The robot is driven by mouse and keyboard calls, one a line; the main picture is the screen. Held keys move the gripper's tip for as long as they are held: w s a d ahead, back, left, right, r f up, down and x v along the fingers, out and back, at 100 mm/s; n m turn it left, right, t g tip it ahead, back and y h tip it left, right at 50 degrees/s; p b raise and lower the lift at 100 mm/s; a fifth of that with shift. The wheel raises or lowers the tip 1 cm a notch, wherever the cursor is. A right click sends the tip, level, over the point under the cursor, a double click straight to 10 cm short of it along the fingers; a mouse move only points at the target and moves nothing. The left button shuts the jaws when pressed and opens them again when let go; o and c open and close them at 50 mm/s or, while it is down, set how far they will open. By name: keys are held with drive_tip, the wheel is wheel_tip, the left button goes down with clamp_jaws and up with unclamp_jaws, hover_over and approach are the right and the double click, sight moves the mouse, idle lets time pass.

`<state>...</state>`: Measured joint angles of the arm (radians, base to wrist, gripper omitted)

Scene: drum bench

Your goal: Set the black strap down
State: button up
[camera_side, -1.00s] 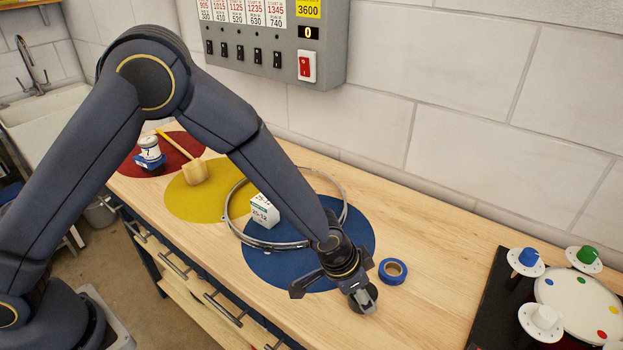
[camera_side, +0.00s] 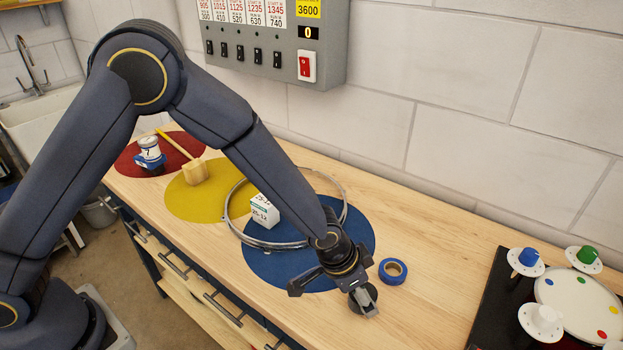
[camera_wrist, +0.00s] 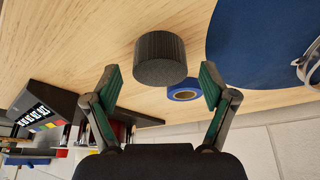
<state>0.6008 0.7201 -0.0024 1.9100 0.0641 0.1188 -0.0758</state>
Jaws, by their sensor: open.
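The black strap is a rolled, ribbed dark coil (camera_wrist: 160,60). In the wrist view it stands on the wooden bench, between and beyond my fingertips, with a gap to each finger. My gripper (camera_wrist: 160,80) is open, its two green-padded fingers spread wide. In the side view my gripper (camera_side: 347,291) is low over the front part of the bench, just right of the blue round mat (camera_side: 285,278). The strap there is partly hidden by my fingers.
A blue tape roll (camera_side: 393,271) lies close to the right of my gripper. A metal hoop (camera_side: 235,226) and a white box (camera_side: 264,211) are on the blue mat. A black board with coloured knobs (camera_side: 487,318) is at the right. Bare wood lies between.

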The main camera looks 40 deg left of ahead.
drive_tip(key=s+a+r+n, duration=0.1)
drive_tip(key=s+a+r, duration=0.1)
drive_tip(key=a+r, duration=0.5)
drive_tip(key=s+a+r+n, duration=0.1)
drive_tip(key=s+a+r, duration=0.15)
drive_tip(key=r, duration=0.75)
drive_tip(key=s+a+r+n+t+y, duration=0.1)
drive_tip(key=s+a+r+n, duration=0.1)
drive_tip(key=s+a+r, duration=0.2)
drive_tip(key=s+a+r+n+y, duration=0.1)
drive_tip(key=s+a+r, duration=0.4)
drive_tip(key=s+a, duration=0.6)
drive_tip(key=a+n, duration=0.1)
drive_tip(key=a, duration=0.2)
drive_tip(key=shift+s+n+t+y, duration=0.3)
drive_tip(key=shift+n+t, duration=0.1)
